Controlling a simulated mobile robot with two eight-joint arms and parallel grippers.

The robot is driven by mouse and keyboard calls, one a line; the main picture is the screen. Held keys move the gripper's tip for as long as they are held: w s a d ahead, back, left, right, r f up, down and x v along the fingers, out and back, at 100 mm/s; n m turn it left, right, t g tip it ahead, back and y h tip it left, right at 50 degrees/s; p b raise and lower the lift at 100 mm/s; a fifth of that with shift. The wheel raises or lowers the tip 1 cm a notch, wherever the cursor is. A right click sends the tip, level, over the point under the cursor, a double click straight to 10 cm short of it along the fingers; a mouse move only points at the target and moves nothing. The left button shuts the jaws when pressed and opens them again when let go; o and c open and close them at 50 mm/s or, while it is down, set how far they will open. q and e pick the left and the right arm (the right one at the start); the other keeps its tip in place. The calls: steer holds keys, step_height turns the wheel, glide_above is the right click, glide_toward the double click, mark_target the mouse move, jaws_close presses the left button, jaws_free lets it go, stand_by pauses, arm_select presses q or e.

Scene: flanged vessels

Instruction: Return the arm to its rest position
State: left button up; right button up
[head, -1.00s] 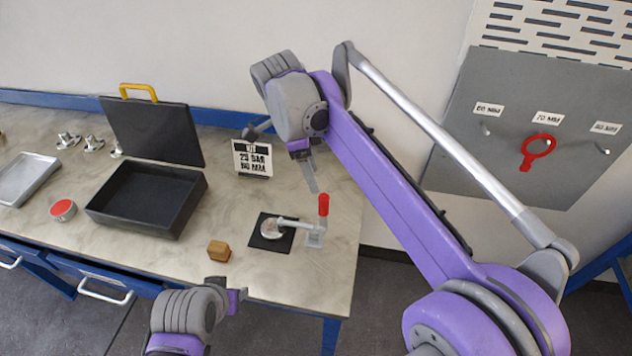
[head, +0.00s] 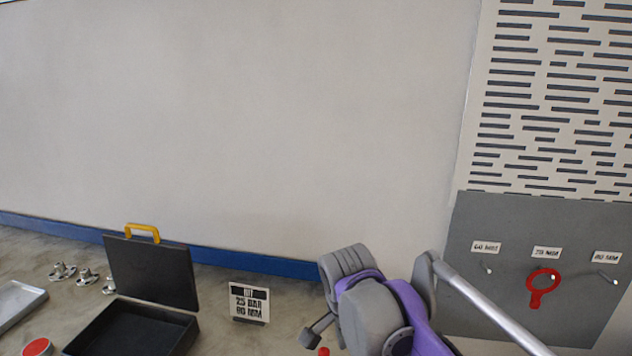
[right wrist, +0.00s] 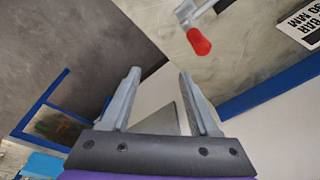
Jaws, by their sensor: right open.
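My right arm (head: 375,315) enters the head view at the lower right, with its grey wrist over the back of the bench. My right gripper (right wrist: 159,78) shows in the right wrist view with its two grey fingers spread apart and nothing between them. A red-tipped clamp handle (right wrist: 198,41) appears beyond the right finger, apart from it. In the head view the right fingers are not visible. My left gripper is outside both current views.
A black case (head: 152,272) stands open on the bench (head: 215,320) beside a sign (head: 249,302).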

steer(key=s+d+f+n+t+y, duration=0.1)
steer(key=s+d+f+n+t, duration=0.3)
steer(key=s+d+f+n, duration=0.7)
steer(key=s+f, duration=0.2)
steer(key=s, duration=0.2)
steer(key=shift+f+n, duration=0.15)
steer(key=shift+n, duration=0.25)
